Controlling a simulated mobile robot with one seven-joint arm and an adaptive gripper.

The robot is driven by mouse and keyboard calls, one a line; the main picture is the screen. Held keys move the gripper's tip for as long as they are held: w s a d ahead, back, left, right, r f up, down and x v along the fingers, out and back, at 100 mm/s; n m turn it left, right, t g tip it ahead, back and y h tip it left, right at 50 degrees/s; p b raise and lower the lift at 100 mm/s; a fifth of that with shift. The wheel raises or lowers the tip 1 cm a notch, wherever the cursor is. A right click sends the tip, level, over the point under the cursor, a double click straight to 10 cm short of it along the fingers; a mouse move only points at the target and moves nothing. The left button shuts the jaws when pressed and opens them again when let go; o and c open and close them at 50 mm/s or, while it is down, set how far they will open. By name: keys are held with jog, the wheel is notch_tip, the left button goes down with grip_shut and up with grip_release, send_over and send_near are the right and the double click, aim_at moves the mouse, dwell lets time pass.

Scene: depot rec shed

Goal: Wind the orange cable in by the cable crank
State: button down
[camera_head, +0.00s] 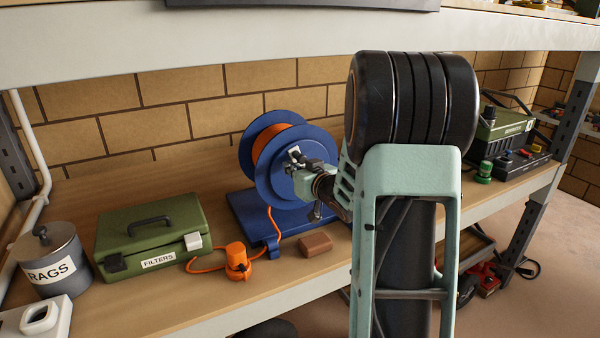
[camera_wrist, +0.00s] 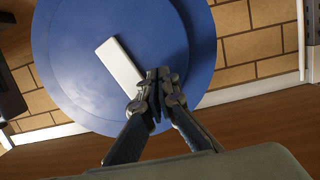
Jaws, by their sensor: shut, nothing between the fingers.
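The blue cable reel (camera_head: 291,180) stands on its blue base (camera_head: 250,215) on the shelf, with orange cable (camera_head: 270,140) wound on its drum. A length of cable runs down to the shelf and ends at an orange plug (camera_head: 237,262). The cable crank shows as a white bar (camera_wrist: 118,62) on the reel's blue face (camera_wrist: 80,50) in the wrist view. My gripper (camera_wrist: 157,76) is shut and empty, its fingertips close to the bar's lower right end. Whether they touch it I cannot tell. In the head view my gripper (camera_head: 298,160) is in front of the reel and partly covers it.
A brown block (camera_head: 316,244) lies right of the plug. A green filters case (camera_head: 150,233) and a grey rags canister (camera_head: 50,262) stand to the left. Green equipment (camera_head: 497,130) stands at the right. The upper shelf (camera_head: 250,40) spans above.

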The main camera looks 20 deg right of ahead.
aim_at(304, 157)
jog(key=shift+d+r+p, duration=0.75)
jog(key=shift+r+p, duration=0.15)
jog(key=shift+p, duration=0.05)
jog(key=shift+f, duration=0.1)
jog(key=shift+d+r+p, duration=0.55)
jog(key=shift+d+p, duration=0.05)
jog(key=shift+d, duration=0.4)
